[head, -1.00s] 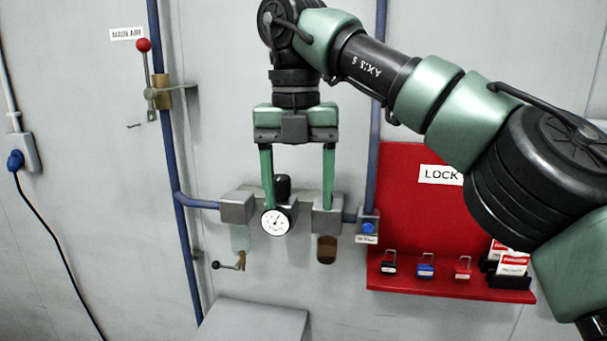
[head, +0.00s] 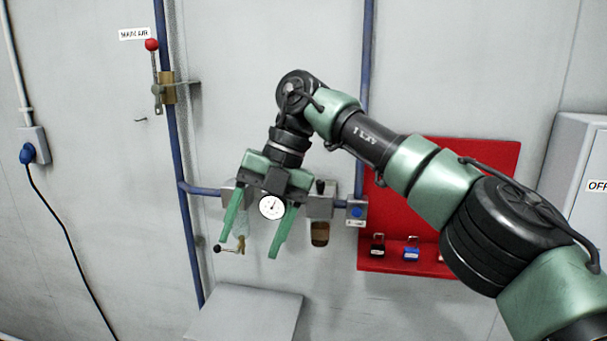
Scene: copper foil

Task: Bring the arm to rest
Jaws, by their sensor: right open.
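My right arm comes in from the right in the head view. Its green-fingered right gripper (head: 248,250) points down and is tilted, with the fingers apart and nothing between the tips. It hangs in front of the air regulator unit on the wall, and the round white gauge (head: 271,207) shows between the fingers. Part of the regulator unit is hidden behind the gripper. My left gripper is not in view.
A red lockout board (head: 470,170) with padlocks (head: 411,249) is behind my arm. A red-knobbed lever valve (head: 152,45) and blue pipe (head: 183,150) are at left. A grey box top (head: 245,315) is below the gripper. A grey cabinet (head: 577,165) stands at right.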

